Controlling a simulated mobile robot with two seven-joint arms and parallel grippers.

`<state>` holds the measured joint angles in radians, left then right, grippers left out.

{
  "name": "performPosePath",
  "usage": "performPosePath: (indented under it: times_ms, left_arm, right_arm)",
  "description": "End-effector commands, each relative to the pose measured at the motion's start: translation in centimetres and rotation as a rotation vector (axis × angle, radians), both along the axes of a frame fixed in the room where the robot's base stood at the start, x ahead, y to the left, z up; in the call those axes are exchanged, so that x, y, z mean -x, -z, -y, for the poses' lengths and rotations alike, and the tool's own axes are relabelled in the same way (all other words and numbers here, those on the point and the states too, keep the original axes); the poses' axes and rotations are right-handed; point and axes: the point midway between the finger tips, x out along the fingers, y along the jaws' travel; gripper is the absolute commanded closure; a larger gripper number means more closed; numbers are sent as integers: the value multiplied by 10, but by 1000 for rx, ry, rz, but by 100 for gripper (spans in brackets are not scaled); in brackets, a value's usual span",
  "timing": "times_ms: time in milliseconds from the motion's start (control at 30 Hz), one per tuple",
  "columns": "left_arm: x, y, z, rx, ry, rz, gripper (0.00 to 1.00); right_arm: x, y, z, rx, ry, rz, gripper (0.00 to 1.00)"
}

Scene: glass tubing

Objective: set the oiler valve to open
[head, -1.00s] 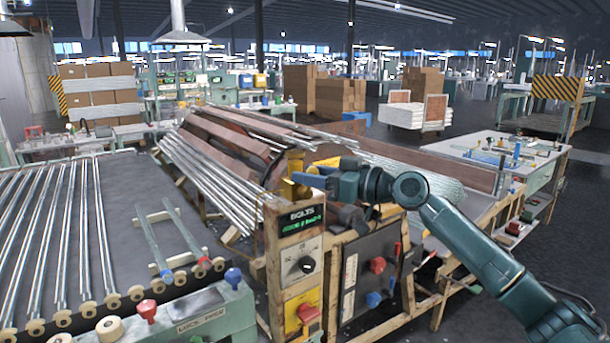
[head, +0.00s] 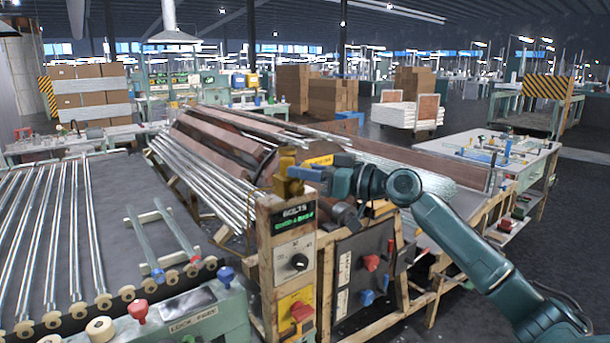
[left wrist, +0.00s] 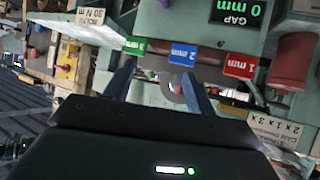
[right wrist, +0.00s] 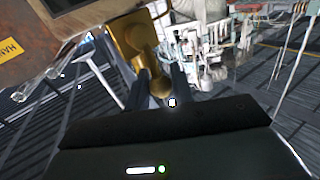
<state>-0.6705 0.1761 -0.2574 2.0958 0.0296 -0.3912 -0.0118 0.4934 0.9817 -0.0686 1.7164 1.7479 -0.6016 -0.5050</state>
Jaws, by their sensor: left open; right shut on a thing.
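The brass oiler valve (head: 287,180) stands on top of the wooden post with the BOLTS display (head: 297,220), in the middle of the head view. My right gripper (head: 312,174) reaches it from the right. In the right wrist view its fingers (right wrist: 157,88) are shut on the lower, narrow end of the brass valve (right wrist: 130,38). The fingers hide part of that end, and I cannot read the valve's setting. My left gripper (left wrist: 165,85) is open and empty in the left wrist view, in front of a green machine with 3 mm, 2 mm and 1 mm tags.
Below the display are a black knob (head: 299,262) and a red switch (head: 301,311). A dark panel (head: 362,265) is to the right. A drum with glass tubes (head: 205,180) lies close behind the post. A table with tubes (head: 100,190) is at left.

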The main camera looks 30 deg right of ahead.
Motion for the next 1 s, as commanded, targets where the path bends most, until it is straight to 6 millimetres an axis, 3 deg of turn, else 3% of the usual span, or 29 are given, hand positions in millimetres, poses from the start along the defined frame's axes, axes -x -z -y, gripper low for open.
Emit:
performPosePath:
  times_ms: [67, 333, 367, 600, 1000]
  left_arm:
    - [-2, 7, 2, 7, 2, 10, 45]
    - [-3, -7, 6, 18, 15, 33, 45]
    - [-3, -7, 6, 18, 15, 33, 45]
    - [-3, -5, 5, 13, 18, 30, 45]
    - [-2, -2, 3, 8, 13, 23, 45]
  right_arm:
    - [0, 4, 2, -40, -1, 2, 100]
    - [0, 0, 3, -55, 0, -2, 100]
    - [0, 0, 3, -55, 0, -3, 76]
    - [0, 0, 3, -54, 0, -2, 57]
    - [0, 0, 1, -52, 0, -3, 57]
